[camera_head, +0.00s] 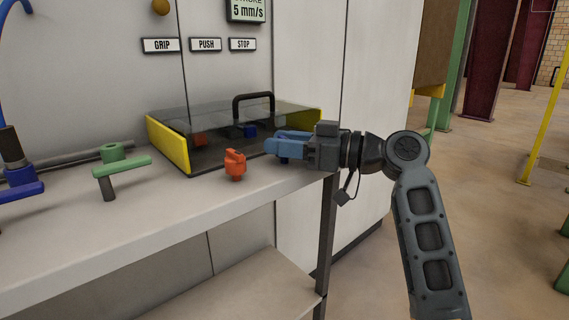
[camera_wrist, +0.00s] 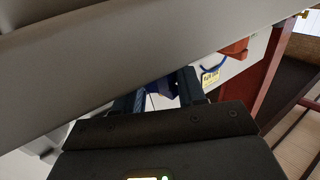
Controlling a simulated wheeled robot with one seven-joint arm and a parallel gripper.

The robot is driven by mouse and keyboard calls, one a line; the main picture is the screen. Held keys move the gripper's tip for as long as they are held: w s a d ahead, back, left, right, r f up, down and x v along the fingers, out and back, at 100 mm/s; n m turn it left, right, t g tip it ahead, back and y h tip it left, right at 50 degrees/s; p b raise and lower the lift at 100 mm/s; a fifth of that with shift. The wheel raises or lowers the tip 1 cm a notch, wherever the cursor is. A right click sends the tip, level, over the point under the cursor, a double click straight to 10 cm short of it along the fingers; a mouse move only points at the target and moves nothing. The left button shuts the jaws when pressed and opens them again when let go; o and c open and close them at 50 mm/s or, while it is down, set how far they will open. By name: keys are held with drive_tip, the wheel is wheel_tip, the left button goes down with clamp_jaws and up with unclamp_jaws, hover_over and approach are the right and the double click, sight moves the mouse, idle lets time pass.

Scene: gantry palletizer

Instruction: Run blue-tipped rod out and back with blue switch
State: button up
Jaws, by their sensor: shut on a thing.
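My gripper (camera_head: 275,147) is at the right end of the bench, with its blue fingers pointing left. It is shut on a dark blue switch (camera_head: 284,157), which is mostly hidden behind the fingers. In the wrist view the dark blue switch (camera_wrist: 160,88) shows between the two fingers of my gripper (camera_wrist: 162,92). Under a clear cover (camera_head: 220,125) behind it, a dark blue block (camera_head: 250,131) is visible, perhaps the tip of the blue-tipped rod. The rod's shaft cannot be made out.
An orange switch (camera_head: 235,164) stands just left of my gripper. The cover has yellow side walls (camera_head: 168,145) and a black handle (camera_head: 254,97). A green T-handle (camera_head: 121,165) and a blue handle (camera_head: 22,190) stand farther left. The bench front (camera_head: 130,225) is clear.

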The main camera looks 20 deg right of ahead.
drive_tip(key=shift+n+g+y+b, duration=1.25)
drive_tip(key=shift+n+g+y, duration=0.2)
drive_tip(key=shift+g, duration=0.55)
drive_tip(key=o, duration=0.9)
drive_tip(key=shift+o, duration=0.2)
drive_tip(key=v, duration=0.7)
drive_tip(key=shift+d+p, duration=0.3)
drive_tip(key=shift+d, duration=0.05)
drive_tip(key=shift+s, duration=0.1)
